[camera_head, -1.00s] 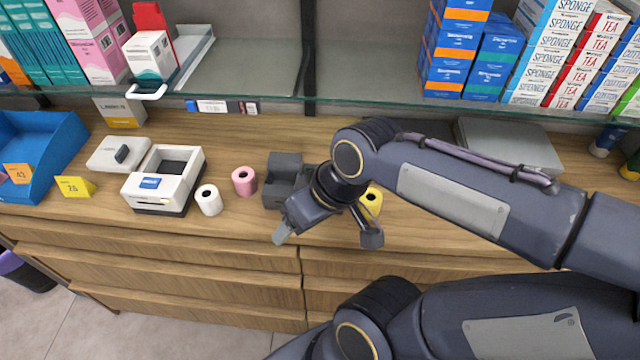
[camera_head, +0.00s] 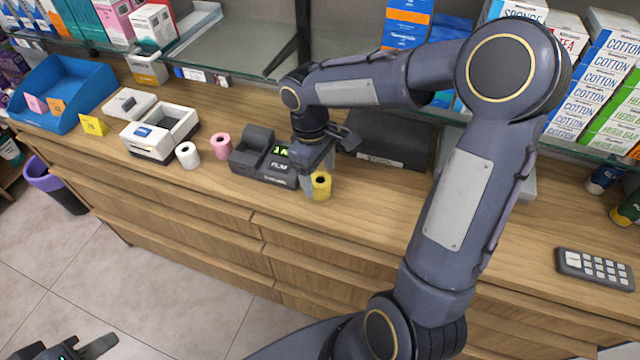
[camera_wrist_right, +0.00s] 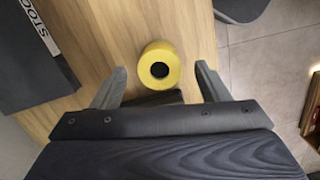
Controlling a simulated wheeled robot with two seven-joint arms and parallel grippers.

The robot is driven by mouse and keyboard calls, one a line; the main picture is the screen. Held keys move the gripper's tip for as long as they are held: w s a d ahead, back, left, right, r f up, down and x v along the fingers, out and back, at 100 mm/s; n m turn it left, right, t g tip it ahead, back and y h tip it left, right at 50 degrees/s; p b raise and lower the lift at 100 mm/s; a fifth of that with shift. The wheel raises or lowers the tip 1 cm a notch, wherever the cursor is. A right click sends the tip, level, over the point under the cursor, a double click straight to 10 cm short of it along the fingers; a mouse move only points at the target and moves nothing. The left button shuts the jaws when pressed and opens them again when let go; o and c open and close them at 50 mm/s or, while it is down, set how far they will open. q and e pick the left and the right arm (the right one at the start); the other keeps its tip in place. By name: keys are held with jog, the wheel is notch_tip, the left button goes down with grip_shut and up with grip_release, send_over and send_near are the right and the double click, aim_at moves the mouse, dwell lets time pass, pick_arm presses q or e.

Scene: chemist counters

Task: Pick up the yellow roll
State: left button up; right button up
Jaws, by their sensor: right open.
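The yellow roll (camera_head: 321,187) stands upright on the wooden counter, just right of a dark card terminal (camera_head: 268,160). My right gripper (camera_head: 318,170) is over the roll from above, jaws open. In the right wrist view, the yellow roll (camera_wrist_right: 160,52) shows from its top, with its dark core hole, ahead of and between the two spread fingertips of my right gripper (camera_wrist_right: 161,76). I see a gap on each side of the roll. My left gripper (camera_head: 65,350) is at the bottom left, away from the counter, partly cut off, with its fingers apart.
A pink roll (camera_head: 221,146) and a white roll (camera_head: 188,155) stand left of the terminal. A dark box (camera_head: 385,138) lies behind and right of the yellow roll. A white printer (camera_head: 160,132) is further left. The counter's front edge is close to the yellow roll.

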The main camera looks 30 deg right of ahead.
aim_at(320, 179)
jog(key=f, duration=0.3)
jog(key=shift+s+d+f, duration=0.15)
jog(key=shift+s+f, duration=0.05)
jog(key=shift+f, duration=0.05)
jog(key=c, duration=1.1)
jog(key=shift+o, duration=0.2)
jog(key=shift+r, duration=0.15)
jog(key=shift+r, duration=0.65)
jog(key=a+r+b, duration=0.1)
jog(key=a+r, duration=1)
jog(key=a, duration=0.3)
jog(key=shift+w+r, duration=0.15)
jog(key=shift+w, duration=0.1)
